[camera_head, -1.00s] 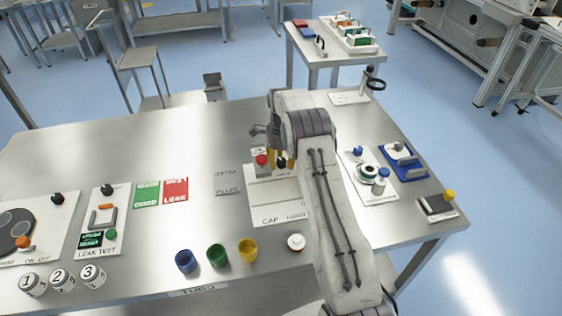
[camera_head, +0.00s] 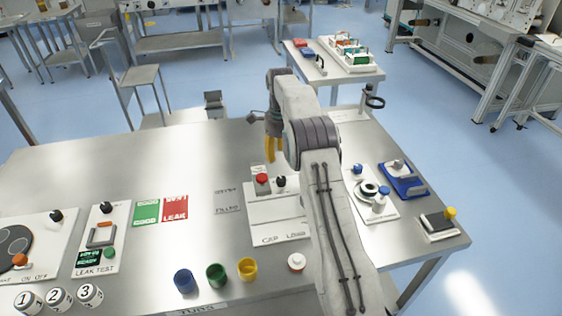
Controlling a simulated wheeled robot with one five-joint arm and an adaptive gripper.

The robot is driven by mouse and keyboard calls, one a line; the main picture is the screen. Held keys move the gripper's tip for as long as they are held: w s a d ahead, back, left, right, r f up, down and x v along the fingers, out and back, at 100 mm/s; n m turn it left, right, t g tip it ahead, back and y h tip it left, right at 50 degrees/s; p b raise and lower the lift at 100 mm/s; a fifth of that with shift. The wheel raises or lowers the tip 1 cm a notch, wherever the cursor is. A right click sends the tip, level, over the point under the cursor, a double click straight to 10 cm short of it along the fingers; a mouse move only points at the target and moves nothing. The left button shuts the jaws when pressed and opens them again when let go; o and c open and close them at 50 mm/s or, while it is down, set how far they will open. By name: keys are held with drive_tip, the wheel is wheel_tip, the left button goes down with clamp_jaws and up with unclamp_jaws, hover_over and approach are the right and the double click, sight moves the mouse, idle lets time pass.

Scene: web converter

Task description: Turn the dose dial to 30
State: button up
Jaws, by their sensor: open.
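My gripper (camera_head: 271,150), with yellow fingers, hangs at the far edge of the steel table, above and behind the white panel (camera_head: 275,209) marked CAP. It is open, with nothing visible between the fingers. The panel carries a red button (camera_head: 262,180) and a black knob (camera_head: 280,181), both clear of the fingers. Other black knobs stand on the LEAK TEST panel (camera_head: 106,208) and on the far-left panel (camera_head: 56,215). I cannot tell which knob is the dose dial. No scale or 30 mark is readable. My arm hides the right side of the CAP panel.
Blue (camera_head: 184,281), green (camera_head: 216,275) and yellow (camera_head: 247,268) cups stand at the front edge beside a white round piece (camera_head: 296,262). Numbered white jars (camera_head: 59,298) are at front left. A blue fixture (camera_head: 403,179) is at right. The back-left table is clear.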

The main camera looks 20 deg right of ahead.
drive_tip(key=shift+r, duration=0.4)
